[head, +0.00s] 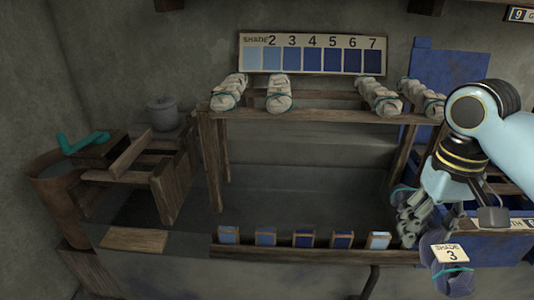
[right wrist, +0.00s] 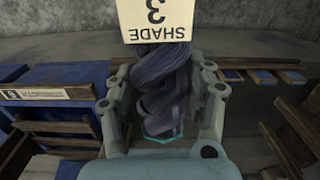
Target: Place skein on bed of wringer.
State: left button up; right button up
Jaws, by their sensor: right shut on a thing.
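A dark blue twisted skein (head: 450,277) with a cream tag reading SHADE 3 hangs in my right gripper (head: 410,225) at the lower right of the head view. In the right wrist view the skein (right wrist: 162,85) lies between both fingers, with a teal tie near its lower end. My right gripper is shut on it. The wringer (head: 125,165) seems to be the wooden frame with a teal crank at the far left, well apart from the skein. Which of its surfaces is the bed is hard to tell. My left gripper is not in view.
A wooden rack (head: 310,114) with several pale skeins stands in the middle, below a shade chart (head: 312,55). Colour swatches line the front rail (head: 315,252). A grey lidded pot (head: 162,114) stands behind the wringer. Blue panels are at right, behind my arm.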

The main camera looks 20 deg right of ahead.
aim_at(158, 159)
jog(key=i+j+u, duration=0.1)
jog(key=u, duration=0.25)
jog(key=i+j+u, duration=0.2)
jog(key=u, duration=0.15)
jog(key=i+j+u, duration=0.15)
jog(key=u, duration=0.2)
jog(key=j, duration=0.1)
